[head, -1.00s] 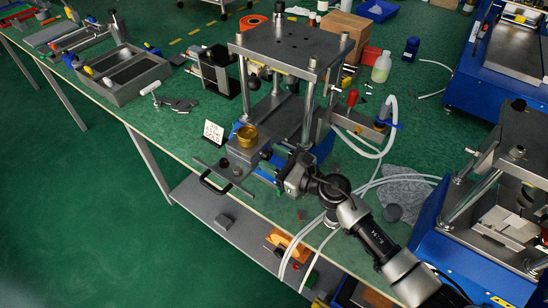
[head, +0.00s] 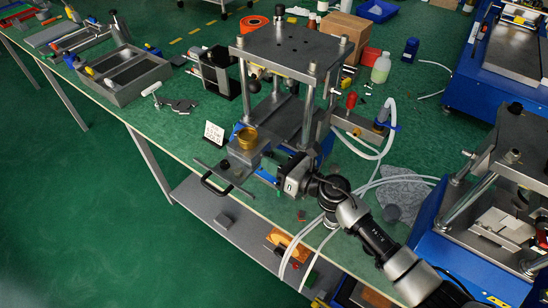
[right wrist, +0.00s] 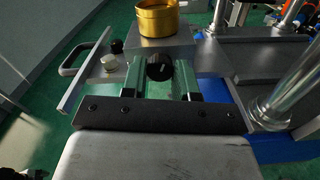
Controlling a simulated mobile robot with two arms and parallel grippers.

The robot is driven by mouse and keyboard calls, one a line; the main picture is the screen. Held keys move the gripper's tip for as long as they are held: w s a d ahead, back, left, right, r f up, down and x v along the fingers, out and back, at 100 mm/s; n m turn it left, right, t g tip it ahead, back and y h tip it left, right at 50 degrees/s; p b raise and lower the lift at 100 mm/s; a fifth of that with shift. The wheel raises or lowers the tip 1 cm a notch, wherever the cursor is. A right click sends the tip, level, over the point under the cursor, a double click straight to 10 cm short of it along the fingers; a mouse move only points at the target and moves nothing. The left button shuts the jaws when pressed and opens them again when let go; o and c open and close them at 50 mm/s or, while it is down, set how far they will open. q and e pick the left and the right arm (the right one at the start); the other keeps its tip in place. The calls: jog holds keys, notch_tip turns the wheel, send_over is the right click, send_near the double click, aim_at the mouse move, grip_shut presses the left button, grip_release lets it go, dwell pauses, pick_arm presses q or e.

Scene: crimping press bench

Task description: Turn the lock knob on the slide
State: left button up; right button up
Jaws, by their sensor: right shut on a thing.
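The press slide (head: 250,155) is a grey block at the front of the press, with a brass cup (head: 247,138) on top. Both show in the right wrist view, the slide (right wrist: 183,55) and the cup (right wrist: 158,17). The lock knob (right wrist: 160,67) is a round black knob on the slide's side, below the cup. My right gripper (right wrist: 160,78) has its green fingers on either side of the knob and is shut on it. In the head view the right gripper (head: 267,168) reaches the slide from the right; the knob is not clear there. My left gripper is not in view.
A black pull handle (head: 217,182) sticks out in front of the slide. The press's top plate (head: 290,50) and steel posts stand behind. White hoses (head: 375,150) loop at the right. A small sign card (head: 214,132) stands left of the slide.

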jog(key=shift+f+m+p, duration=0.15)
jog(key=shift+m+p, duration=3.85)
jog(key=shift+m, duration=8.7)
jog(key=o, duration=0.9)
jog(key=shift+o, duration=0.2)
jog(key=b+v, duration=0.2)
jog(key=v, duration=0.9)
